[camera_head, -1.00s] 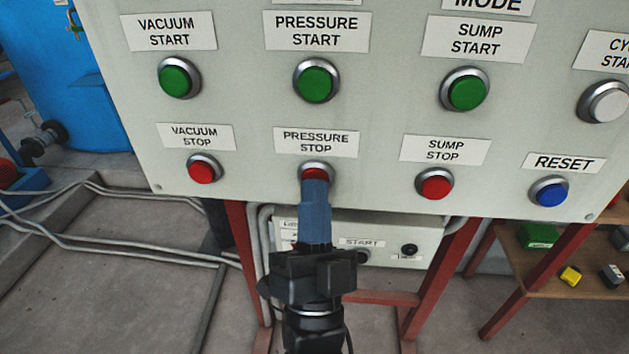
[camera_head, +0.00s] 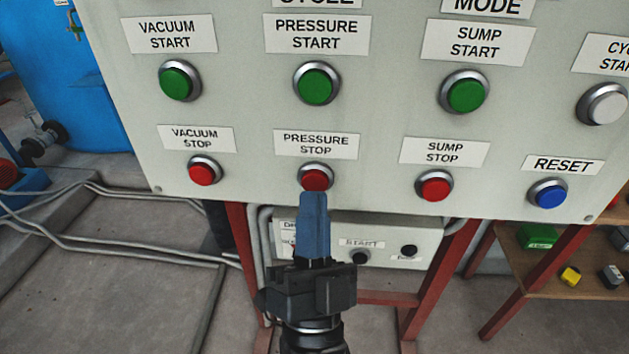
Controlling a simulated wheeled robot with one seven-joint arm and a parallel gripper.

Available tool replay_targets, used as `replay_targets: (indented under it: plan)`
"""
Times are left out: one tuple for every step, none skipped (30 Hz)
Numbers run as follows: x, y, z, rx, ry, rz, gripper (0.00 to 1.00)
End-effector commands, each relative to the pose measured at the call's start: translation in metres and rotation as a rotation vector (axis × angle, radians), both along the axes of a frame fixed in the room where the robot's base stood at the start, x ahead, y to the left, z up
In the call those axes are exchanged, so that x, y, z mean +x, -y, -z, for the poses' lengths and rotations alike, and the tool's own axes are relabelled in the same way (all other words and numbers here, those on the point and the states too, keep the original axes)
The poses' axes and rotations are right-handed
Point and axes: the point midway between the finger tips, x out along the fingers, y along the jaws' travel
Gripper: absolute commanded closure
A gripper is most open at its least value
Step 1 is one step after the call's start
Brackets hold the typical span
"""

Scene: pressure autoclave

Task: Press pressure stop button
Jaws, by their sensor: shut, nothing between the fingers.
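The red pressure stop button (camera_head: 315,179) sits in a silver ring on the grey control panel (camera_head: 255,110), under a white label reading PRESSURE STOP (camera_head: 316,144). My gripper (camera_head: 314,198) is shut and empty. Its blue fingers point up the picture, with their tips just below the button and covering little or none of it. I cannot tell exactly how far the tips are from the button's face.
The red vacuum stop button (camera_head: 202,173) is to the left and the red sump stop button (camera_head: 435,187) to the right. A blue reset button (camera_head: 549,194) is farther right. Green start buttons form the row above. A smaller box (camera_head: 385,240) hangs below the panel.

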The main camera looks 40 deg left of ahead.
Motion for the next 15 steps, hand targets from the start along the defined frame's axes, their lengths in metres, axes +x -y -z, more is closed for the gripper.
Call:
replay_targets:
  plan:
    - [0.0, 0.0, 0.0, 0.0, 0.0, 0.0, 1.0]
    - [-0.001, 0.0, 0.0, 0.0, 0.0, 0.0, 1.0]
    - [-0.002, 0.001, 0.0, -0.001, 0.0, 0.0, 1.0]
    - [-0.004, 0.002, 0.0, -0.001, 0.0, 0.0, 1.0]
    - [-0.006, 0.004, 0.0, -0.001, -0.001, 0.0, 1.0]
    - [-0.009, 0.006, 0.0, 0.0, -0.001, -0.001, 1.0]
    - [-0.012, 0.007, -0.001, 0.001, 0.0, -0.001, 1.0]
    - [-0.014, 0.009, 0.0, 0.0, -0.001, -0.001, 1.0]
    - [-0.017, 0.01, 0.0, 0.0, -0.002, -0.001, 1.0]
    - [-0.019, 0.012, 0.0, 0.0, -0.002, -0.001, 1.0]
    - [-0.022, 0.013, -0.001, 0.001, 0.0, -0.001, 1.0]
    - [-0.025, 0.015, -0.001, 0.001, -0.001, -0.001, 1.0]
    - [-0.027, 0.017, 0.0, 0.0, -0.001, -0.001, 1.0]
    - [-0.03, 0.018, 0.0, 0.0, -0.001, -0.001, 1.0]
    - [-0.033, 0.02, 0.0, 0.001, 0.0, -0.001, 1.0]
